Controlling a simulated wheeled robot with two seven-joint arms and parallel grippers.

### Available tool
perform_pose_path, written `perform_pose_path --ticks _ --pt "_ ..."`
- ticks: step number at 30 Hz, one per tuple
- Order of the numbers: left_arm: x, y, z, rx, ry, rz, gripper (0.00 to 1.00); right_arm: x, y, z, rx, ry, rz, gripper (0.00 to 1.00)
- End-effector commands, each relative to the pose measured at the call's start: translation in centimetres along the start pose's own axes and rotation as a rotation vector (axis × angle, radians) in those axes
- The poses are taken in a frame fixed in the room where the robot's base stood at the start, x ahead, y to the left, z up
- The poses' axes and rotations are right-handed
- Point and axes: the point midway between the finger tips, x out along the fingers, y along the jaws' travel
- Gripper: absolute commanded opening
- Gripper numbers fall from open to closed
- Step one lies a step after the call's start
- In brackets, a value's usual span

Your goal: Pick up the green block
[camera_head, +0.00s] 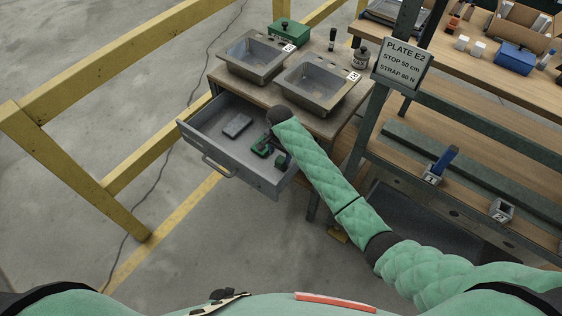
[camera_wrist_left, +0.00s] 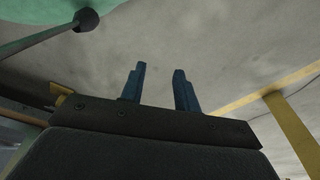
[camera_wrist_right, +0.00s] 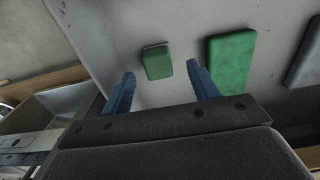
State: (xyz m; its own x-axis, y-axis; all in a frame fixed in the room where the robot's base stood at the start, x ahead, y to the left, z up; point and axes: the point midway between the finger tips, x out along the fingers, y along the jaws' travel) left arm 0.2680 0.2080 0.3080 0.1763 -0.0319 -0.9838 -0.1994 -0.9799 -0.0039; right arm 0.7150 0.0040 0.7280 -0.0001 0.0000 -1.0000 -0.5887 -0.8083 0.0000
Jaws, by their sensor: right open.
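A small green block (camera_wrist_right: 157,62) lies on the drawer floor near a corner; it shows in the head view (camera_head: 281,161) by the drawer's right side. A larger green block (camera_wrist_right: 231,62) lies beside it, also partly visible in the head view (camera_head: 261,147). My right gripper (camera_wrist_right: 161,70) is open above the drawer, and the small block appears between its fingers in the wrist view. I cannot tell how far above the block the fingers are. My left gripper (camera_wrist_left: 159,78) is open and empty over bare floor, outside the head view.
The open grey drawer (camera_head: 203,146) also holds a grey block (camera_head: 237,125). Its walls stand close around my right gripper. Two metal sinks (camera_head: 253,56) (camera_head: 316,82) sit on the bench above. A yellow rail (camera_head: 65,165) stands left; a wooden workbench (camera_head: 420,130) stands right.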

Motion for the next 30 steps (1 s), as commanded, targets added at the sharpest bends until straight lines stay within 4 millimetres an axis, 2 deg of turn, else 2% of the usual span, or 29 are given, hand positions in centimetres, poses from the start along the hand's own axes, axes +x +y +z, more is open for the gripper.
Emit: perform_pose_path --ticks 12,22,27,30 --pt "2.5 -1.3 3.1 0.013 0.021 -0.014 0.32 3.9 0.4 -0.2 -0.001 -0.001 0.002 0.60" --pt "2.8 -1.4 3.3 0.014 0.024 -0.016 0.32 4.4 0.3 -0.2 -0.001 0.000 0.000 0.60" --pt "2.8 -1.4 3.3 0.014 0.024 -0.016 0.32 4.4 0.3 -0.2 -0.001 0.000 0.000 0.27" --pt "2.8 -1.5 3.3 0.014 0.024 -0.016 0.32 4.4 0.3 -0.2 -0.001 0.000 0.000 0.12"
